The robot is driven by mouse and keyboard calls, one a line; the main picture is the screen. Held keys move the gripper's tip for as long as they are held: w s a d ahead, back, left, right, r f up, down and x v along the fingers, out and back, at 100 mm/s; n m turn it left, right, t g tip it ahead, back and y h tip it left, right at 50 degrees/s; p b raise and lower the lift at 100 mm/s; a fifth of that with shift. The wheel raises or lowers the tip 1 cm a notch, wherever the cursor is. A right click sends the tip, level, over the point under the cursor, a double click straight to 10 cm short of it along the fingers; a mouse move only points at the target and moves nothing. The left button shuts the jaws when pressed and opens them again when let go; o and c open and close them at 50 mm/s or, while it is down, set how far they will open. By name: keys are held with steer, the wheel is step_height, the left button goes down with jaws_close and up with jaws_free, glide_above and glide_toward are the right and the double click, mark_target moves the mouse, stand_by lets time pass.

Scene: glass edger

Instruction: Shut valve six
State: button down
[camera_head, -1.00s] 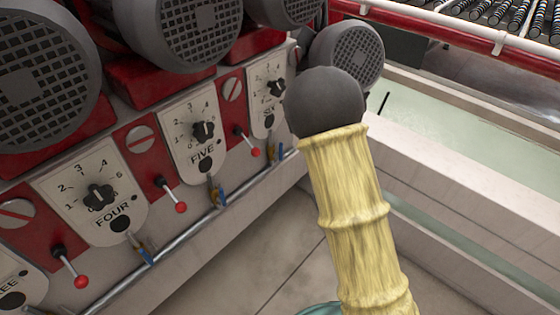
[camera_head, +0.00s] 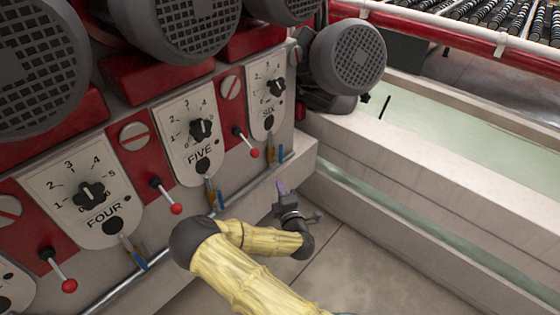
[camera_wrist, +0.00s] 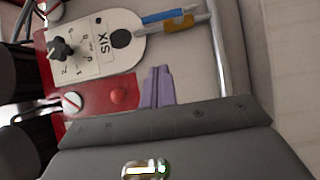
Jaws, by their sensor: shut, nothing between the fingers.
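Valve six (camera_head: 281,153) is small under the SIX panel (camera_head: 267,104) in the head view, by the pipe. In the wrist view, its blue handle (camera_wrist: 165,15) lies alongside its brass body (camera_wrist: 172,26), roughly parallel to it, between the SIX panel (camera_wrist: 95,45) and the pipe (camera_wrist: 215,50). My gripper (camera_head: 282,187) is below valve six in the head view, apart from it. Its purple fingers (camera_wrist: 157,87) are shut and empty in the wrist view, beside the panel and clear of the blue handle.
A red-balled lever (camera_head: 254,153) sticks out left of the SIX panel. Valve five (camera_head: 219,195) and valve four (camera_head: 136,255) hang along the same pipe. A motor (camera_head: 347,57) stands above right, and a pale trough wall (camera_head: 400,190) bounds the right. The floor is open.

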steer(key=p, duration=0.1)
glide_toward(279, 159)
steer(key=w+a+r, duration=0.2)
steer(key=a+r, duration=0.1)
steer(key=a, duration=0.1)
steer(key=w, duration=0.2)
steer(key=w+d+p, duration=0.1)
steer(key=w, duration=0.1)
steer(key=shift+d+r, duration=0.15)
stand_by(0.4)
